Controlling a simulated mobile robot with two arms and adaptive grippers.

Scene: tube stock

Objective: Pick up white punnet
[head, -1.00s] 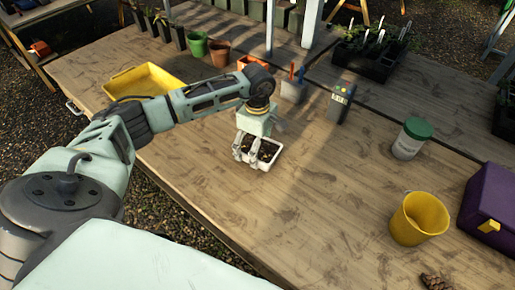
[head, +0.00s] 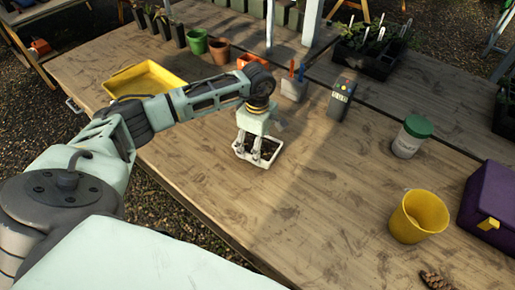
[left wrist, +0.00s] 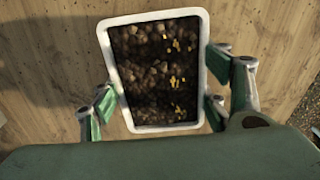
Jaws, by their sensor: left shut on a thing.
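The white punnet (head: 272,158) is a small rectangular tray of dark soil with yellow bits. It is at the middle of the wooden table, and it also shows from above in the left wrist view (left wrist: 103,62). My left gripper (head: 249,151) points down over it, with fingers on two opposite sides. The gripper is shut on the punnet. I cannot tell whether the punnet is clear of the tabletop. My right gripper is not in view.
A yellow tray (head: 180,83) and green (head: 197,42) and terracotta pots (head: 219,51) are behind. A grey device (head: 340,100), green-lidded tub (head: 408,143), yellow bucket (head: 418,217) and purple case (head: 490,205) are at right. The table (head: 310,215) is clear in front.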

